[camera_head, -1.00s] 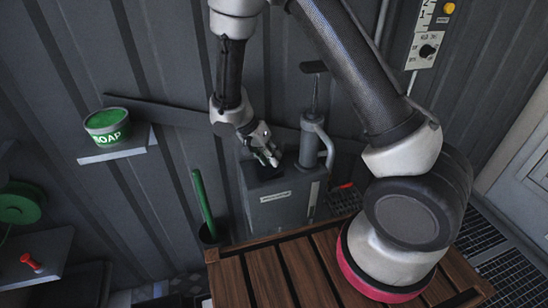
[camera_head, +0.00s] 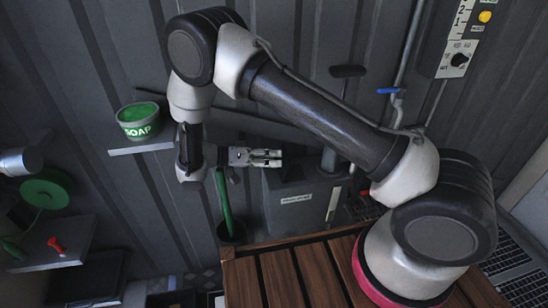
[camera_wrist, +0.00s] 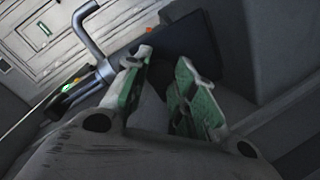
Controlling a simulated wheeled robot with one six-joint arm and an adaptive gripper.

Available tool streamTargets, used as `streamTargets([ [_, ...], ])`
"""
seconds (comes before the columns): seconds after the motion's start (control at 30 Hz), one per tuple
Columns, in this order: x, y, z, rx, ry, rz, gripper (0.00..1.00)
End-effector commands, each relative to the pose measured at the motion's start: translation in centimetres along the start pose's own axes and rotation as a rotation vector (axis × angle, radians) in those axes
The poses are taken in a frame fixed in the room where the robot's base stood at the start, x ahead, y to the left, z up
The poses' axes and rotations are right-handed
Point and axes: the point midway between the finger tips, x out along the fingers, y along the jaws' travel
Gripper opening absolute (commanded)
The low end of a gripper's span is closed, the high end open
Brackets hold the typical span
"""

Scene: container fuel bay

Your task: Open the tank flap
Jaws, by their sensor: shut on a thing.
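The grey tank (camera_head: 296,212) with a white label stands against the ribbed wall, behind the wooden slats. Its dark flap (camera_head: 290,173) is at the top, mostly in shadow; its exact angle is hard to tell. In the wrist view a dark flat panel (camera_wrist: 190,42), which looks like the flap, lies just beyond the fingertips. My gripper (camera_head: 278,158) is level, pointing right, at the tank's top left. It also shows in the wrist view (camera_wrist: 162,75), its green-padded fingers closed on the dark flap, with the contact partly hidden.
A pump column (camera_head: 329,160) with a black T-handle (camera_head: 347,72) rises beside the tank. A green stick (camera_head: 224,203) stands left of it. A soap tub (camera_head: 139,122) sits on a wall shelf. A control box (camera_head: 458,40) hangs upper right. Wooden slats (camera_head: 280,275) are bare in front.

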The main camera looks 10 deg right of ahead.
Motion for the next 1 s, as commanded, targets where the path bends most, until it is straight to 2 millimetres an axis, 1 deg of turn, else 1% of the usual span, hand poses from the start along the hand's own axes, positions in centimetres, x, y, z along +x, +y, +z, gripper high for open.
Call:
streamTargets([
  [0.3,0.00,-0.24,0.18,0.000,0.088,0.089,0.00],
  [0.83,-0.01,-0.24,0.20,0.000,0.105,0.107,0.00],
  [0.87,-0.01,-0.24,0.20,0.000,0.105,0.107,0.28],
  [0.9,-0.01,-0.24,0.21,0.000,0.105,0.106,0.35],
  [0.97,-0.02,-0.25,0.22,0.000,0.104,0.106,0.46],
  [1.0,-0.02,-0.26,0.23,0.000,0.104,0.106,0.49],
])
